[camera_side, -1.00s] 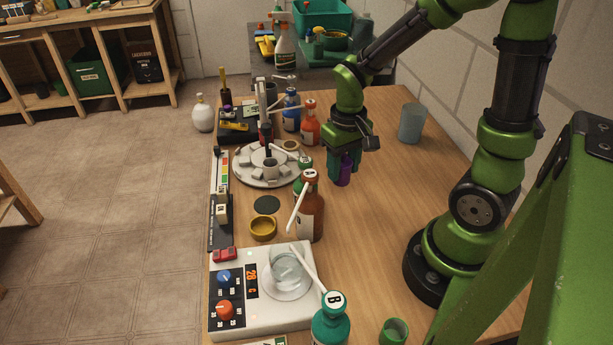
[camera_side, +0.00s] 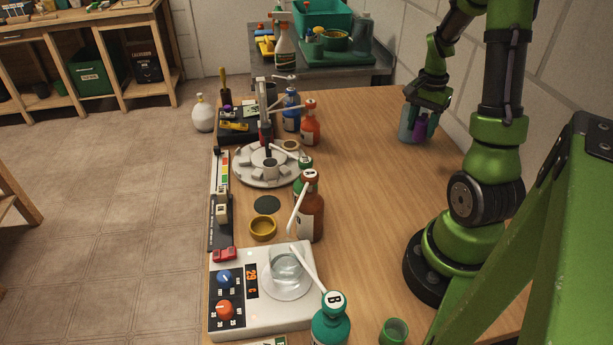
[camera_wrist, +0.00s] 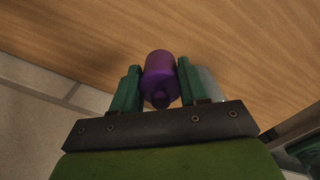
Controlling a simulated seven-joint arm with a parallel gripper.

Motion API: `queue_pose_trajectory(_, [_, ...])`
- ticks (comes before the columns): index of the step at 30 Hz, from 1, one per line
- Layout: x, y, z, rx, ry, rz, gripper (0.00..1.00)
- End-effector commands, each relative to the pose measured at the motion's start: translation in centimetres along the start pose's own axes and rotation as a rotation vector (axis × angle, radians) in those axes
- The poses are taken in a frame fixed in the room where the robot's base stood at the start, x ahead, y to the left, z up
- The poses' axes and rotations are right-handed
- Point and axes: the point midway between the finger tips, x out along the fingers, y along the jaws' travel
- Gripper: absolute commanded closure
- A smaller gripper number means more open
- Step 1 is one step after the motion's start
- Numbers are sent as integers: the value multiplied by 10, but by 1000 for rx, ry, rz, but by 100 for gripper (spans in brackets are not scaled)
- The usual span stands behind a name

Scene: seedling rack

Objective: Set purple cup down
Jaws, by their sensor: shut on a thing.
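The purple cup (camera_side: 420,130) is between the fingers of my gripper (camera_side: 422,122), at the right side of the wooden table near the wall. In the wrist view the purple cup (camera_wrist: 161,74) sits between the two green fingers of my gripper (camera_wrist: 160,82), which are shut on it. The cup is close to the table top; I cannot tell if it touches it. A grey-blue tumbler (camera_side: 404,126) stands right beside or behind the gripper, mostly hidden by it. A bit of pale surface, likely the tumbler, shows by the right finger in the wrist view.
A hot plate (camera_side: 235,320) with a glass beaker (camera_side: 287,268), brown bottle (camera_side: 311,215), teal bottle (camera_side: 330,325), yellow dish (camera_side: 262,229) and round carousel (camera_side: 250,172) line the left side. A green cup (camera_side: 394,331) stands at the front. The table (camera_side: 365,210) is clear in the middle.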

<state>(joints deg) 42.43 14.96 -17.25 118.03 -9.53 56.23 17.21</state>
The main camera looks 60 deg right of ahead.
Motion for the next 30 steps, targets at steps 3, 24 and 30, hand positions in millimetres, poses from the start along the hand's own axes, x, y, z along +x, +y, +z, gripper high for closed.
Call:
queue_pose_trajectory(3, [-4,10,-19,128,5,-3,100])
queue_pose_trajectory(24, [36,11,-29,306,-1,-10,100])
queue_pose_trajectory(30, [63,11,-30,306,-1,-11,100])
